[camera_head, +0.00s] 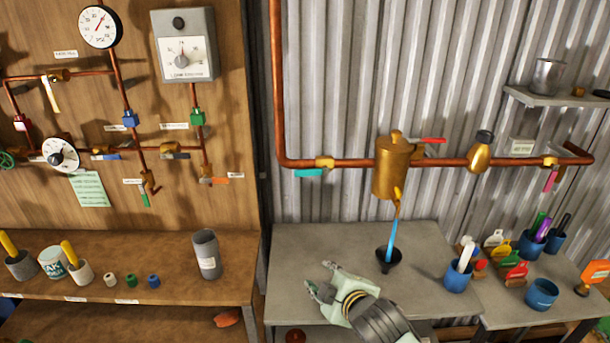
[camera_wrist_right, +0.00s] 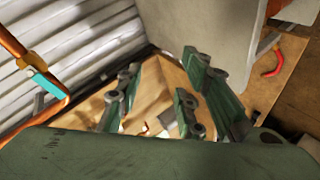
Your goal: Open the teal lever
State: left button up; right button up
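The teal lever (camera_head: 309,172) is on a brass valve (camera_head: 325,162) on the copper pipe against the corrugated wall. It points left, roughly along the pipe and just below it. It also shows at the left of the right wrist view (camera_wrist_right: 47,85). My right gripper (camera_head: 320,279) is over the grey table, below the lever in the head view and well apart from it. Its fingers are spread and empty; they also show in the right wrist view (camera_wrist_right: 160,95). My left gripper is not in view.
A brass vessel (camera_head: 391,168) hangs on the pipe right of the valve, above a black funnel (camera_head: 388,262). A wooden board (camera_head: 215,110) with gauges and other valves stands left. Blue cups (camera_head: 457,279) stand right on the grey table (camera_head: 330,240).

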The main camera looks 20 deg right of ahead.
aim_at(303, 174)
jog(key=w+d+r+n+t+y, duration=0.15)
jog(key=w+r+n+t, duration=0.5)
jog(key=w+r, duration=0.85)
jog(key=shift+n+g, duration=0.55)
jog(key=shift+n, duration=0.1)
jog(key=shift+w+r+p, duration=0.15)
jog(key=shift+w+p, duration=0.45)
jog(key=shift+w, duration=0.95)
jog(key=shift+w+r+p, duration=0.15)
jog(key=shift+w+p, duration=0.4)
jog(key=shift+w, duration=1)
grip_shut()
